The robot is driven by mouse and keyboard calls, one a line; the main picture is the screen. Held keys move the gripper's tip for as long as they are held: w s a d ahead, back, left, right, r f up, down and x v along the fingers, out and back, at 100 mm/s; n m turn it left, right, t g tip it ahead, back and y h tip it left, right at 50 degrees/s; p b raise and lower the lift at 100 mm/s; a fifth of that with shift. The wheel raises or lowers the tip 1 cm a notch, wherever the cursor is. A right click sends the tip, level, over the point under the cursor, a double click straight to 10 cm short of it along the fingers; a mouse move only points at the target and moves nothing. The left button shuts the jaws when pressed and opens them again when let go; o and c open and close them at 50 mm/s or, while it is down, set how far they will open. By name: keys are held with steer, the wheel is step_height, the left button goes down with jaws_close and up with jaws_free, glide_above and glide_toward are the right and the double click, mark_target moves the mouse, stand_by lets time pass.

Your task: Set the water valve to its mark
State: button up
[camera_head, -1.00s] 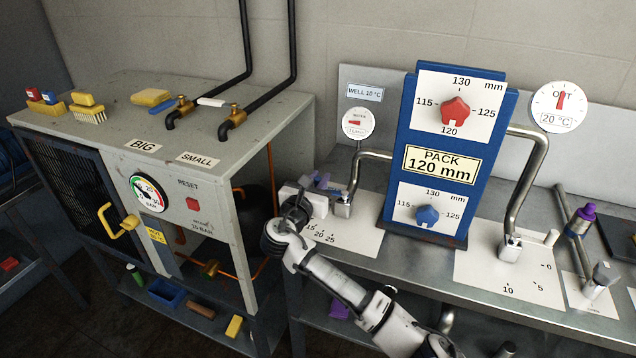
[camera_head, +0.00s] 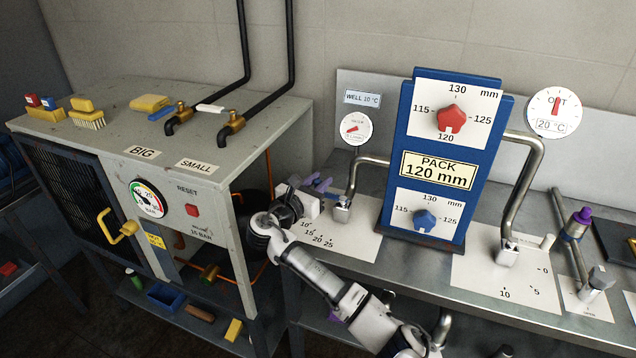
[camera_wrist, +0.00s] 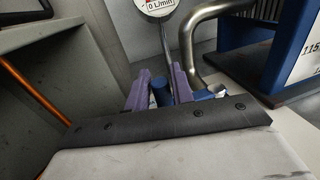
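The water valve (camera_head: 341,212) is the small metal block at the foot of a bent pipe on the left of the bench. A scale plate (camera_head: 345,238) marked 10, 15, 20 and 25 lies in front of it. Its blue handle (camera_wrist: 160,92) shows in the wrist view and reaches left from the valve. My gripper (camera_head: 318,183) has purple fingers, one on each side of the blue handle. They look open, with no clear contact. The round water dial (camera_head: 355,128) above has a red needle; its panel reads 0 L/min in the wrist view (camera_wrist: 158,6).
The blue PACK 120 mm panel (camera_head: 440,170) stands right of the valve, with a second bent pipe (camera_head: 530,190) beyond. A grey cabinet (camera_head: 215,190) with gauge and yellow handle stands close on the left. The water pipe (camera_wrist: 205,45) rises close beyond my fingers.

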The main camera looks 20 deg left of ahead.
steer(key=shift+o, duration=1.1)
steer(key=shift+s, duration=0.15)
steer(key=b+v, duration=0.3)
steer(key=v, duration=1)
steer(key=shift+s, duration=0.25)
steer(key=shift+f, duration=0.1)
